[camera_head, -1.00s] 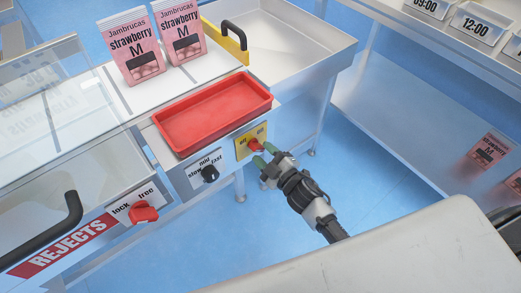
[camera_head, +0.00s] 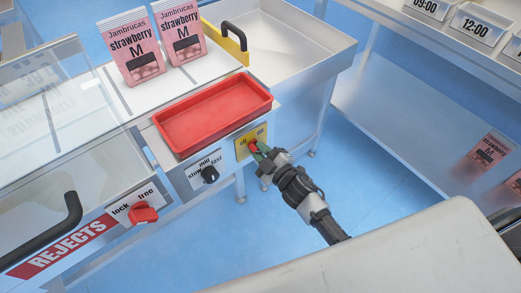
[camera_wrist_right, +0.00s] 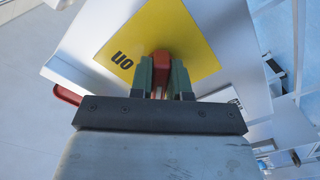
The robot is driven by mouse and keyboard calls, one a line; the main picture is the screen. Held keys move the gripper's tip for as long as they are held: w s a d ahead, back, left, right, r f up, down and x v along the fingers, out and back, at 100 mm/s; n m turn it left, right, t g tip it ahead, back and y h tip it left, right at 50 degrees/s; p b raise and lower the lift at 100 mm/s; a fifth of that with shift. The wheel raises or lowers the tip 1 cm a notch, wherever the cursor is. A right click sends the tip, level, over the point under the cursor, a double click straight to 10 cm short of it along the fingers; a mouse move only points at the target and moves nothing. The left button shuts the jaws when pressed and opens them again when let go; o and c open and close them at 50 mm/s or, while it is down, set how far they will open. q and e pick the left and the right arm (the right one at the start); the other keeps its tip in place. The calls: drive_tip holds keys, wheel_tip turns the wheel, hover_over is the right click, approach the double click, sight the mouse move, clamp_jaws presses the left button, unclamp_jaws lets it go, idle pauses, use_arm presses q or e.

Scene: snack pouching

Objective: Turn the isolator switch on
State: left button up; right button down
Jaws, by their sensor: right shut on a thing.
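The isolator switch is a red knob (camera_head: 253,147) on a yellow plate (camera_head: 241,150) on the front of the machine, right of the speed knob. In the right wrist view the red knob (camera_wrist_right: 160,62) stands between the two green fingers, in front of the yellow plate (camera_wrist_right: 195,45) with "on" lettering at its left. My right gripper (camera_head: 258,149) is shut on the knob, and it also shows in the right wrist view (camera_wrist_right: 160,78). The fingers hide part of the knob and the plate. My left gripper is not in view.
A black speed knob (camera_head: 210,174) and a red lock/free knob (camera_head: 143,212) sit to the left on the same front. A red tray (camera_head: 212,115) lies above the switch. A pale surface (camera_head: 400,250) fills the lower right. Blue floor is open below.

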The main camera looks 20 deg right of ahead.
drive_tip(key=m+p, duration=0.3)
drive_tip(key=m, duration=0.3)
drive_tip(key=shift+a+p, duration=0.1)
drive_tip(key=shift+p, duration=0.25)
drive_tip(key=shift+m+p, duration=0.35)
drive_tip(key=shift+m, duration=0.65)
drive_tip(key=m+p, duration=0.1)
drive_tip(key=m, duration=0.2)
drive_tip(key=shift+s+a+m, duration=0.1)
drive_tip(key=shift+m, duration=0.2)
drive_tip(key=m, duration=0.3)
drive_tip(key=shift+f, duration=0.1)
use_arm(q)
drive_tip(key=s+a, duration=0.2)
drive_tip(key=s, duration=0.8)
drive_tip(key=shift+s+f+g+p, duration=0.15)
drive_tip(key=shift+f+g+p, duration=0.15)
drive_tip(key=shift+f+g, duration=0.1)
use_arm(e)
drive_tip(key=shift+a+m, duration=0.1)
drive_tip(key=shift+m, duration=1.5)
drive_tip(key=c, duration=1.1)
unclamp_jaws()
